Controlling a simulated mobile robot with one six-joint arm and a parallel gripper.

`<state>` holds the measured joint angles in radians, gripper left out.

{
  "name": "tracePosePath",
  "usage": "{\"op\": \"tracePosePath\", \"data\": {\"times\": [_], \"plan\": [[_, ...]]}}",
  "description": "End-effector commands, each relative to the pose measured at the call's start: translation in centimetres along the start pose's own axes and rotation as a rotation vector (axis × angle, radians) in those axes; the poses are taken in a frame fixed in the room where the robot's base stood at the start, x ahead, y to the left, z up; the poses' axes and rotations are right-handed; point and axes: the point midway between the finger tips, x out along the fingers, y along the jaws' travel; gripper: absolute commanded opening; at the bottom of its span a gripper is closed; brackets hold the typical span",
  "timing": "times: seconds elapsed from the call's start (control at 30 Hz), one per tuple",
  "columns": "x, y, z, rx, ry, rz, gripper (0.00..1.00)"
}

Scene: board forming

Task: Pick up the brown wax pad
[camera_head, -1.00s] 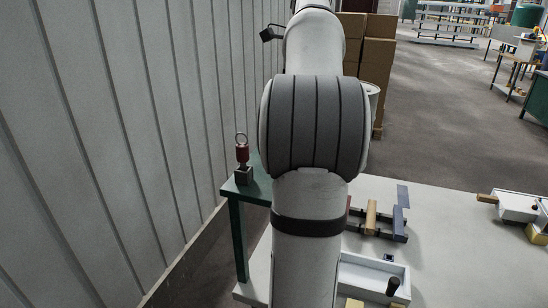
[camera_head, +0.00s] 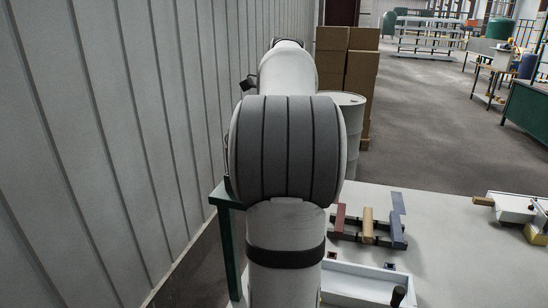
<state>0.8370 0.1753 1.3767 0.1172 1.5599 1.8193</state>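A tan-brown block (camera_head: 367,224) lies across a dark rack on the pale worktop, right of my arm. It sits between a dark red block (camera_head: 339,219) and a blue block (camera_head: 397,231). Another brown piece (camera_head: 483,201) lies at the left end of a white unit on the right of the worktop. I cannot tell which of these brown things is the wax pad. My gripper is not in view; only my upper arm links show, filling the middle of the picture.
A white tray (camera_head: 350,278) with a dark-handled tool (camera_head: 398,296) stands at the front of the pale worktop (camera_head: 440,250). A green table (camera_head: 226,215) is partly behind my arm. A ribbed wall runs along the left. A white drum (camera_head: 353,125) and stacked boxes (camera_head: 360,75) stand behind.

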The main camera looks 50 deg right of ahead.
Motion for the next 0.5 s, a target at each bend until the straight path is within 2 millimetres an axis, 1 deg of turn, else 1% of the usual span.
{"op": "tracePosePath", "data": {"times": [0.1,0.3,0.5], "plan": [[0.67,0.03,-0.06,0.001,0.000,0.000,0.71],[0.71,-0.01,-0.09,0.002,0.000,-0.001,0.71],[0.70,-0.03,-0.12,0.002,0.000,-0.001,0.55]]}}
